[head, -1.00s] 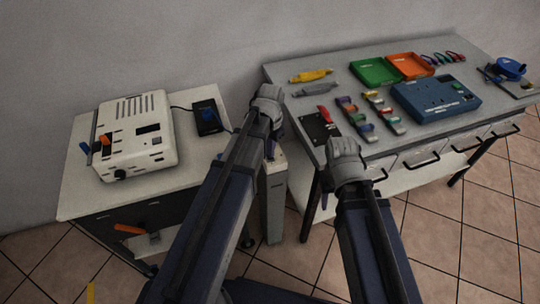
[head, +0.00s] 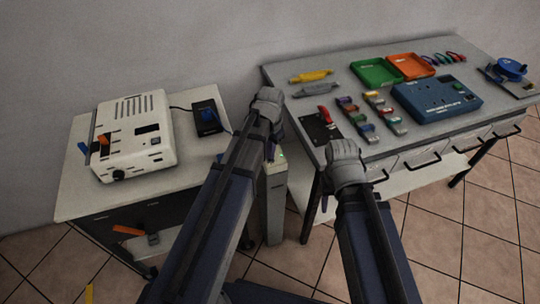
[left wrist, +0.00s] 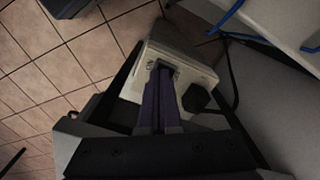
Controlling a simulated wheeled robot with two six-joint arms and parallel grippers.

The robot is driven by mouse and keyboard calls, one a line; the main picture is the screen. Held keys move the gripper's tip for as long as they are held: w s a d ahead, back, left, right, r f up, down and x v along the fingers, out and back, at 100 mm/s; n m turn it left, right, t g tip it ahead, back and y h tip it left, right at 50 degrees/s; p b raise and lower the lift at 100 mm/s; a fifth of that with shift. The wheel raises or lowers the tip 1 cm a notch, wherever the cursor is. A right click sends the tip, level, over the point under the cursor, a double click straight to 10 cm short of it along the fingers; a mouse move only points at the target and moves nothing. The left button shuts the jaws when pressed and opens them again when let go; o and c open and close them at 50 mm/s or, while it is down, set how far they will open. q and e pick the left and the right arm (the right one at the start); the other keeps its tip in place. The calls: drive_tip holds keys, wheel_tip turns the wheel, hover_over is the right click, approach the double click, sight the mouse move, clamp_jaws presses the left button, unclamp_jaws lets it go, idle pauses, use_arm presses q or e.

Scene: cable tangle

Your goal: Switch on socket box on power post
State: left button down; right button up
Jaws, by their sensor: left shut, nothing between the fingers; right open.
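The power post (head: 273,205) is a grey upright column standing between the two tables. The pale socket box (head: 281,166) is on its top, partly hidden by my left arm, with a small green spot on its top. In the left wrist view the socket box (left wrist: 205,69) shows a black round knob or plug (left wrist: 196,98) on its side. My left gripper (head: 271,152) is shut and empty. Its purple fingers (left wrist: 163,70) point down at a recess on the box; whether they touch cannot be told. My right gripper (head: 329,199) is open, mostly hidden behind its wrist, beside the right table.
The right table (head: 335,85) holds green and orange trays, a blue unit (head: 435,99) and a black plate with a red lever (head: 320,127).

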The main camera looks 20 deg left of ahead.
use_arm(q)
wheel_tip(320, 180, up, 7)
drive_tip(key=p, duration=0.6)
drive_tip(key=shift+p, duration=0.3)
drive_tip(key=s+d+r+n+y+p, duration=0.1)
drive_tip(key=s+d+r+p, duration=0.1)
drive_tip(key=s+d, duration=0.8)
drive_tip(key=s, duration=0.4)
drive_tip(key=shift+s+d, duration=0.15)
drive_tip(key=shift+d, duration=0.1)
